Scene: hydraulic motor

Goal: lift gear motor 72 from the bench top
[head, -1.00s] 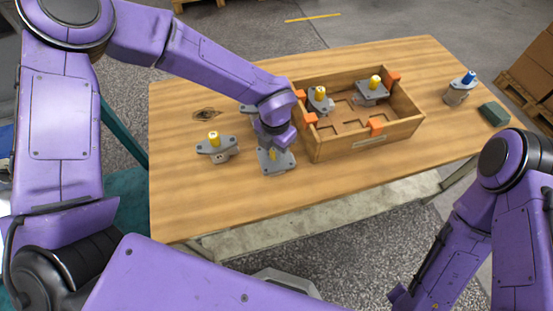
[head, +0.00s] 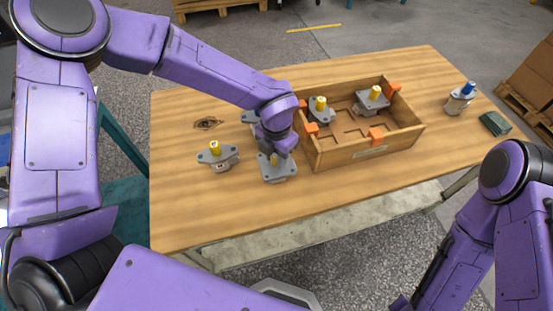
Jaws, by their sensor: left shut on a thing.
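Several grey motors with flanges are in view, and I cannot read which is number 72. My left gripper (head: 274,152) points down and is shut on the yellow shaft of one grey motor (head: 280,171) left of the crate. Its jaws are partly hidden by my wrist. I cannot tell whether this motor touches the bench top (head: 220,215) or is just above it. Another grey motor with a yellow shaft (head: 218,158) stands to its left. A further grey motor (head: 249,117) is partly hidden behind my left wrist. My right gripper is not in view.
A wooden crate (head: 345,158) with orange corner pieces stands close on the right and holds two yellow-shafted motors (head: 321,110) (head: 372,99). A blue-topped motor (head: 460,98) and a dark green block (head: 495,123) lie at the right end. The front left bench is clear.

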